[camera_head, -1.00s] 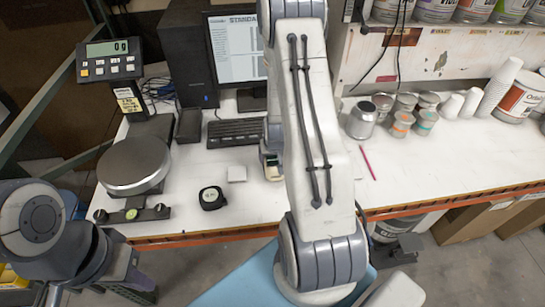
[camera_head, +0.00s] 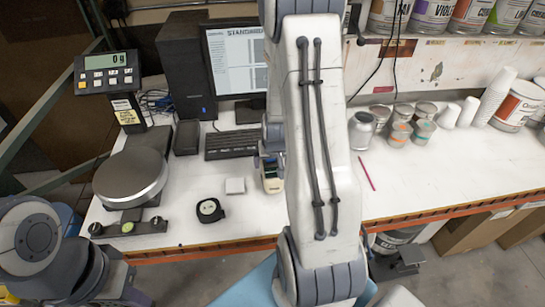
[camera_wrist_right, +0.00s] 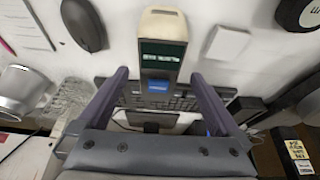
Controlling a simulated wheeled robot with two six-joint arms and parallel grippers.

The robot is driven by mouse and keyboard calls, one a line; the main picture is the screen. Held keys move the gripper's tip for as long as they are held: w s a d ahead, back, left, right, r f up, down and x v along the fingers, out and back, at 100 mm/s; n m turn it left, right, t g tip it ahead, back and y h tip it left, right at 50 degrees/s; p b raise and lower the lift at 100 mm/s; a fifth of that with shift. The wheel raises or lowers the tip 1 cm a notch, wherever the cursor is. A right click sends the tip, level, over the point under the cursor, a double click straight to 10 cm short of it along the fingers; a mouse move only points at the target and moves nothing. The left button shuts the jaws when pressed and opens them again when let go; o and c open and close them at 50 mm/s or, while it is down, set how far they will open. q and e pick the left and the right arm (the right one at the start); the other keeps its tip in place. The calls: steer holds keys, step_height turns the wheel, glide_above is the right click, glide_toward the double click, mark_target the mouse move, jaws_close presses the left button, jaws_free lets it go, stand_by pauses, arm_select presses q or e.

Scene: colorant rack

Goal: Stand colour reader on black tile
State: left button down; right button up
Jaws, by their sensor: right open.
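The colour reader (camera_wrist_right: 163,42), a pale body with a dark display and a blue patch, lies ahead of my right gripper in the right wrist view. In the head view it (camera_head: 271,178) shows beside my right arm, partly covered. My right gripper (camera_wrist_right: 160,75) is open, its two fingers on either side of the reader's lower part with gaps visible; it holds nothing. I cannot make out the black tile; my right arm hides part of the table. My left arm shows at the lower left of the head view, its gripper out of view.
A small white square (camera_head: 235,185) and a black tape measure (camera_head: 210,208) lie left of the reader. The keyboard (camera_head: 233,144) is behind. A scale (camera_head: 131,178) stands at left, metal cans (camera_head: 361,130) at right. The front table right of the pink pen (camera_head: 367,174) is clear.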

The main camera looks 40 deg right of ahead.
steer(key=p+v, duration=0.1)
steer(key=v, duration=0.4)
steer(key=shift+s+r+p, duration=0.1)
steer(key=shift+r+p, duration=0.25)
steer(key=shift+p, duration=0.05)
steer(key=s+a+r+n+g+y, duration=0.1)
steer(key=a+r+n+y, duration=0.2)
steer(key=a, duration=0.8)
steer(key=s+a+r+n, duration=0.1)
steer(key=a+r+n, duration=0.3)
steer(key=a, duration=0.7)
steer(key=s+a+r+n+g, duration=0.1)
steer(key=s+a+r+n, duration=0.1)
steer(key=s+a, duration=0.3)
steer(key=s+a+r+n+g, duration=0.2)
steer(key=s+a+r+n, duration=0.1)
steer(key=s, duration=0.7)
steer(key=shift+s+a+n, duration=0.15)
steer(key=shift+a+n, duration=0.75)
steer(key=shift+a, duration=0.05)
steer(key=shift+f, duration=0.1)
